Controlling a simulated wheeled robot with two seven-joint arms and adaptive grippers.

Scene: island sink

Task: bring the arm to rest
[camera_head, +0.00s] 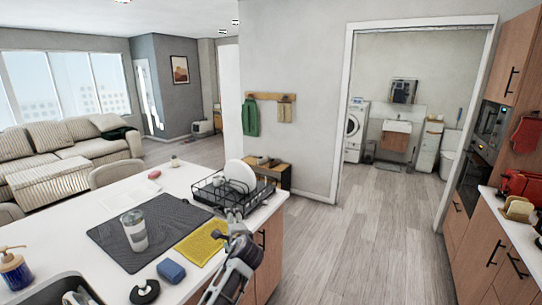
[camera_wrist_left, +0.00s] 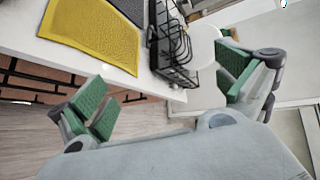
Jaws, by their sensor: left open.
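My left gripper (camera_head: 236,222) reaches up from the bottom of the head view, at the island's right edge beside the dish rack and the yellow cloth. In the left wrist view my left gripper (camera_wrist_left: 165,88) has its green-padded fingers spread wide with nothing between them. The dish rack (camera_wrist_left: 172,45) and the yellow cloth (camera_wrist_left: 95,28) show beyond the fingers. Whether the gripper touches the rack cannot be told from the head view. My right gripper is in neither view.
The white island counter (camera_head: 95,210) holds a tumbler (camera_head: 133,230) on a dark mat (camera_head: 170,215), a blue sponge (camera_head: 171,271), a black dish rack (camera_head: 232,190) with plates, a yellow cloth (camera_head: 202,243) and a soap bottle (camera_head: 14,268). The floor (camera_head: 345,240) right of the island is clear.

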